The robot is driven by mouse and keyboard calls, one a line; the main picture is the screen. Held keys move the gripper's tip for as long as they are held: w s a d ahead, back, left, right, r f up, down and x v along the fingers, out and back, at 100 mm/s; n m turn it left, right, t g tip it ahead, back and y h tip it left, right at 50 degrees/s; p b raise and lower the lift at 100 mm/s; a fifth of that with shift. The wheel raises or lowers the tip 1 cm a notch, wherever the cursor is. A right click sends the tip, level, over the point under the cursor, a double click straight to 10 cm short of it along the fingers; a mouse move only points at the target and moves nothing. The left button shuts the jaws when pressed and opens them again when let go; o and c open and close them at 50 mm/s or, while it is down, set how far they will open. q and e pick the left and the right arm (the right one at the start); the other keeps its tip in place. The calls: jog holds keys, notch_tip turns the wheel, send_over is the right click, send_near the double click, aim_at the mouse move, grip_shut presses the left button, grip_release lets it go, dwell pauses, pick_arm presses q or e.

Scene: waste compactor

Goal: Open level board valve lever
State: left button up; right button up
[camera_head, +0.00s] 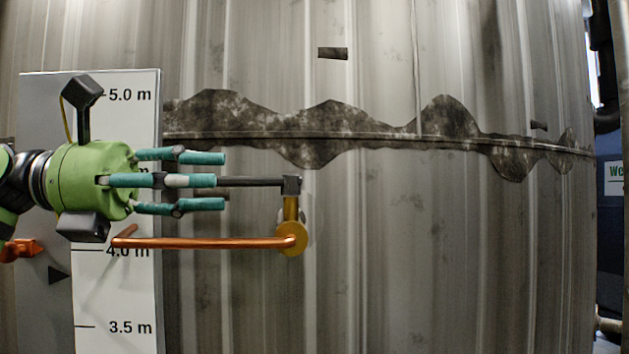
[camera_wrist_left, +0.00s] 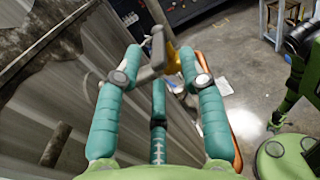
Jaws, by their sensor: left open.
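The valve lever (camera_head: 250,182) is a dark, roughly horizontal bar, joined at its right end to a brass valve (camera_head: 291,212). A copper pipe (camera_head: 200,243) runs left from the valve. My left gripper (camera_head: 217,181) is green with teal fingers. It is open, pointing right, with its fingertips at the lever's left end. In the left wrist view the grey lever (camera_wrist_left: 150,73) shows between the spread fingertips (camera_wrist_left: 159,66), and the brass valve (camera_wrist_left: 173,62) lies beyond. I cannot tell whether any finger touches the lever. My right gripper is not in view.
The white level board (camera_head: 115,300) with metre marks stands behind my left gripper. A large ribbed metal tank (camera_head: 430,250) fills the background. An orange handle (camera_head: 20,250) is at the far left. Grey floor (camera_wrist_left: 240,80) shows in the left wrist view.

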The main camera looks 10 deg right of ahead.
aim_at(283, 182)
pick_arm(q)
jog(key=d+p, duration=0.1)
jog(key=d, duration=0.1)
jog(key=shift+s+d, duration=0.1)
jog(key=shift+d, duration=0.3)
jog(key=shift+s+d+p, duration=0.1)
jog(key=shift+d+p, duration=0.25)
jog(key=shift+d, duration=1.4)
grip_shut()
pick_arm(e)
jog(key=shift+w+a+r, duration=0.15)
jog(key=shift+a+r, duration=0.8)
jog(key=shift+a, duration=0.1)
